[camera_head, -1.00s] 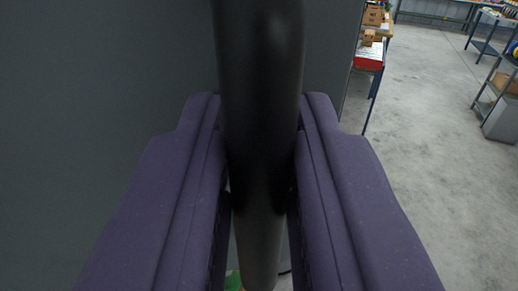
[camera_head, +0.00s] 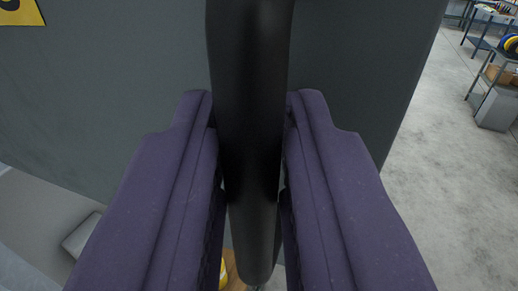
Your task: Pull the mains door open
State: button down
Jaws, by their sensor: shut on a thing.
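The mains door (camera_head: 120,95) is a dark grey panel across the left and middle of the view. Its free edge runs down at the right and its lower edge shows at the lower left. A black bar handle (camera_head: 248,60) stands upright in front of it. My gripper (camera_head: 250,140), with two purple fingers, is shut on the handle, one finger on each side. The door's hinges are out of view.
Part of a yellow sign (camera_head: 22,12) is on the door at the top left. Open concrete floor (camera_head: 445,140) lies to the right. A shelf unit with a grey box (camera_head: 497,110) stands at the far right. A small yellow thing (camera_head: 223,273) shows below the handle.

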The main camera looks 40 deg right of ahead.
jog(key=shift+w+a+r, duration=0.1)
jog(key=shift+r, duration=0.1)
jog(key=c, duration=1.4)
grip_release()
jog(key=shift+c, duration=0.2)
jog(key=shift+o, duration=1.4)
jog(key=shift+w+a+f, duration=0.1)
jog(key=shift+w, duration=0.05)
jog(key=v, duration=0.8)
